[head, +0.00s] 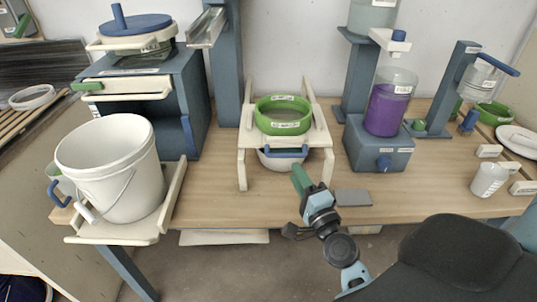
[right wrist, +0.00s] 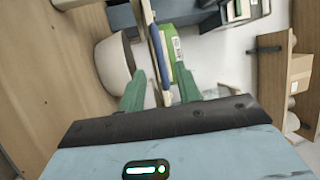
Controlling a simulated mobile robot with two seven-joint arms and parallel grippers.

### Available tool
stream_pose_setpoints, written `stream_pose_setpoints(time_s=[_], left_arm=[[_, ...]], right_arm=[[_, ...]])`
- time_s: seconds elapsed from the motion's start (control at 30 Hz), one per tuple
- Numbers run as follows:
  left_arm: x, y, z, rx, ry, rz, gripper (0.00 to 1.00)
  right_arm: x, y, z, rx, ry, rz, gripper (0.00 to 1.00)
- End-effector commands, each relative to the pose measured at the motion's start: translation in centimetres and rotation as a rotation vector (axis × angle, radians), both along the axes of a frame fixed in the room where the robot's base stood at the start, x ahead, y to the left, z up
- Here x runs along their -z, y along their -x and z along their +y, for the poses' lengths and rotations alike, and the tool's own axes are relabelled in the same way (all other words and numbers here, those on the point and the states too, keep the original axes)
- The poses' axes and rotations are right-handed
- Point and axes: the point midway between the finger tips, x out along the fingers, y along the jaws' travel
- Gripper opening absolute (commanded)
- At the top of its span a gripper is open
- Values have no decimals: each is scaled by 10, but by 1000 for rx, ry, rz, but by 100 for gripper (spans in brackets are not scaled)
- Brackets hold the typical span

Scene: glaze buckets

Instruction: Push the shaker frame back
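The shaker frame (head: 315,138) is a cream wooden frame on the table, carrying a green sieve ring (head: 283,127). A blue handle bar (head: 284,154) runs along its front, above a white bowl (head: 281,163). My right gripper (head: 301,178) is just in front of the frame's front right part. In the right wrist view the green fingers stand apart, with the blue bar (right wrist: 158,52) and a cream board edge between and beyond them. I cannot tell whether a finger touches the frame. The green sieve (right wrist: 182,78) and bowl (right wrist: 115,66) also show there. My left gripper is not in view.
A white bucket (head: 112,168) stands on a cream shelf at the left. A purple-filled container (head: 387,108) sits on a blue stand to the right. A grey plate (head: 353,197) lies right of my gripper, and a white cup (head: 489,180) stands farther right.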

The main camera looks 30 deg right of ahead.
Motion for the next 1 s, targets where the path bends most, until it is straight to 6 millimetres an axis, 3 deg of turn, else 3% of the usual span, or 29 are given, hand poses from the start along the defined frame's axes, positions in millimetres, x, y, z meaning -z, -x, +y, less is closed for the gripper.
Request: stream_pose_setpoints(time_s=[0.17, 0.63, 1.0], left_arm=[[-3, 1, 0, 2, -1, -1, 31], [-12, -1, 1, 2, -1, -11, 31], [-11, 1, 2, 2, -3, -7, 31]], right_arm=[[-3, -8, -1, 0, 3, -1, 34], [-13, -68, -10, -1, 5, 2, 34], [-14, -76, -11, -1, 6, 3, 34]])
